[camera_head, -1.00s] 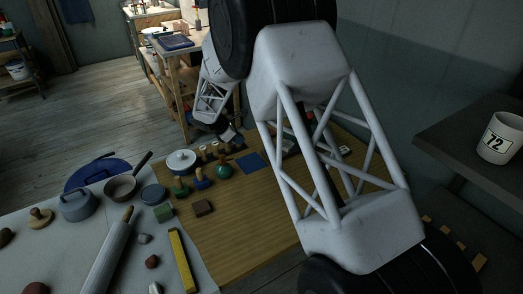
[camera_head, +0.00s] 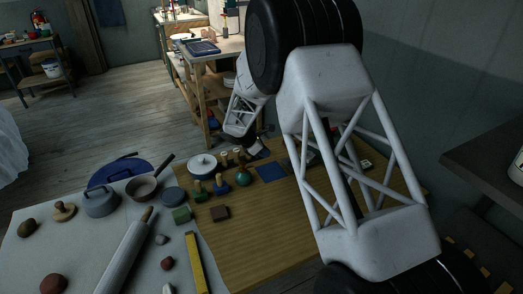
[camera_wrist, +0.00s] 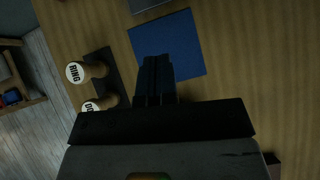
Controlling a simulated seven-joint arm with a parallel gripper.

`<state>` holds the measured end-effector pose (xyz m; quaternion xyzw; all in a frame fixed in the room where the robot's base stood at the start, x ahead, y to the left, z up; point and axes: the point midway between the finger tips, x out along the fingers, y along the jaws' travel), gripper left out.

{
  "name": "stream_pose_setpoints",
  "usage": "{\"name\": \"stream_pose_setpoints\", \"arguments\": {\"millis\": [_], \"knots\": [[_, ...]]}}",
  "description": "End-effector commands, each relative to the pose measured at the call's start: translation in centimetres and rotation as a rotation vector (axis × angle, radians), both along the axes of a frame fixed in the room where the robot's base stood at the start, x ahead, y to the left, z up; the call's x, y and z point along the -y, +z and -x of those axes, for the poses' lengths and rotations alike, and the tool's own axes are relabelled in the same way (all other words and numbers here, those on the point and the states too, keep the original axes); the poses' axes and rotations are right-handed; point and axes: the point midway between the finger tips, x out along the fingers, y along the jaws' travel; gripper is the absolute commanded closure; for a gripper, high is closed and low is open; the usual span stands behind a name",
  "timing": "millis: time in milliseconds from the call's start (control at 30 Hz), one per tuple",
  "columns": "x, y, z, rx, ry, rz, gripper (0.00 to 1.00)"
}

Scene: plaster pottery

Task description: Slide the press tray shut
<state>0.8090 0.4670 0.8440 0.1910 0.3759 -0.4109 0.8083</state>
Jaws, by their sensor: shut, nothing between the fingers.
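My gripper (camera_wrist: 157,68) is shut and empty in the wrist view, its fingertips over the blue square (camera_wrist: 178,45) on the wooden table. The blue square also shows in the head view (camera_head: 271,172), beside my arm. I cannot make out the press or its tray for certain in either view. A dark edge of some object (camera_wrist: 147,5) shows at the top of the wrist view, mostly cut off. My arm hides part of the table's right side in the head view.
Stamps with wooden handles (camera_wrist: 90,72) stand in a dark rack left of my gripper. Bare wood (camera_head: 262,225) is free in front.

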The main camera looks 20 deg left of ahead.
Motion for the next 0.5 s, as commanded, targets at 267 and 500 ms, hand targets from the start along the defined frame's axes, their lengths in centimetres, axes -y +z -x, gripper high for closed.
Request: {"name": "stream_pose_setpoints", "arguments": {"millis": [267,500], "knots": [[2.3,-3.4,-1.6,-0.002,-0.001,0.001,1.0],[4.5,-5.0,-3.3,0.0,-0.001,0.0,1.0]]}}
